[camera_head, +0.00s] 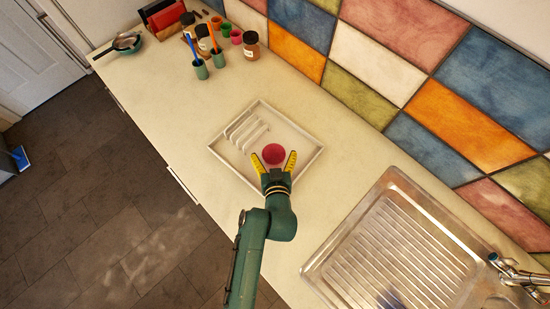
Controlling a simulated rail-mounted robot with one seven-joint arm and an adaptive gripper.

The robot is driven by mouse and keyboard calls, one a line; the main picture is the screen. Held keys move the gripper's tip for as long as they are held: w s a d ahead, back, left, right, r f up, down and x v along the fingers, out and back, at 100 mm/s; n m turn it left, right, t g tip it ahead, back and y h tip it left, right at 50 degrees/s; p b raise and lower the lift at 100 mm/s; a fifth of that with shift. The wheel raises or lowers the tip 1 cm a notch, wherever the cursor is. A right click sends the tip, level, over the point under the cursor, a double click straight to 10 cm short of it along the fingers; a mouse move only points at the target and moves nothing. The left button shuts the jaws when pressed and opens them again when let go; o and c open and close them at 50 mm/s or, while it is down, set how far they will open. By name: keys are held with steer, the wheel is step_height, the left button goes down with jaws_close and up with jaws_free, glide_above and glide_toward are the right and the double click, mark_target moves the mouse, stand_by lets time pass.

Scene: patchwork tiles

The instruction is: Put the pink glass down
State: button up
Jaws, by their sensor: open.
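The pink glass (273,153) is on the white tray (313,158), towards its front right part. I see it from above as a round, dark pink shape. My gripper (275,161) is open, with its yellow fingers on either side of the glass. I cannot tell whether a finger touches the glass. The near side of the glass is partly hidden by my gripper.
White rack bars (246,131) stand in the tray left of the glass. A metal sink with a drainboard (400,250) lies at the right. Cups and jars (205,45) stand at the back left. The counter (160,100) between is clear.

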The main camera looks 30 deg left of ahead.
steer(key=v, duration=1.2)
steer(key=w+d+r+m+t+h, duration=0.1)
steer(key=w+d+r+t, duration=0.15)
steer(key=r, duration=0.65)
steer(key=w+d+r+t+h, duration=0.1)
steer(key=w+d+r+t, duration=0.2)
steer(key=r, duration=0.5)
steer(key=w+d+r+m+t+h, duration=0.15)
steer(key=w+r, duration=0.25)
steer(key=r, duration=0.5)
steer(key=s+d+r+m+t+h, duration=0.1)
steer(key=d+r, duration=0.3)
steer(key=r, duration=0.5)
steer(key=s+d+r+m+t+h, duration=0.2)
steer(key=s+d+r+m+h, duration=0.1)
steer(key=r, duration=0.6)
steer(key=shift+s+d+t, duration=0.3)
steer(key=shift+s+d, duration=0.35)
steer(key=shift+d, duration=0.45)
steer(key=shift+r, duration=0.25)
step_height(320, 180, up, 18)
steer(key=p, duration=1.7)
steer(key=shift+p, duration=0.3)
